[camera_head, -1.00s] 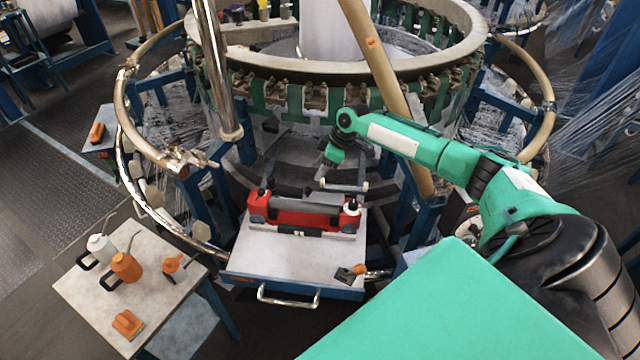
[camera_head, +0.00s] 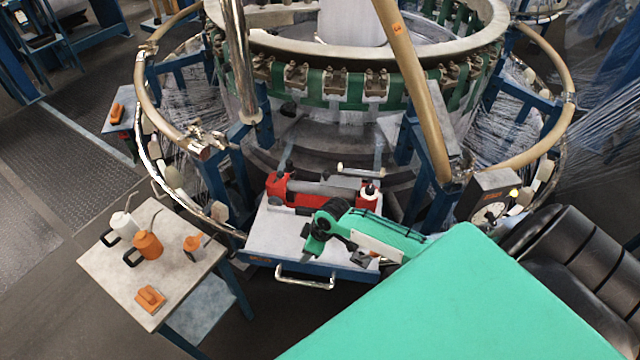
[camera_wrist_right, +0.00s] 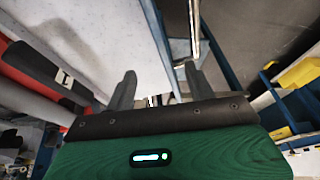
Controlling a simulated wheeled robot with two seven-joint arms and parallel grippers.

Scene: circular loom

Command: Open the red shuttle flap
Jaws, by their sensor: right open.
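The red shuttle (camera_head: 280,187) lies on the pale top of the pulled-out drawer (camera_head: 268,232) in front of the loom. I cannot make out whether the flap is open or shut. My right gripper (camera_head: 314,246) is low over the drawer, in front of the shuttle. In the wrist view its fingers (camera_wrist_right: 160,86) are apart and empty.
A chrome handle (camera_head: 305,279) sticks out from the drawer front. The loom ring (camera_head: 340,72) and a slanted tan post (camera_head: 415,80) stand behind.

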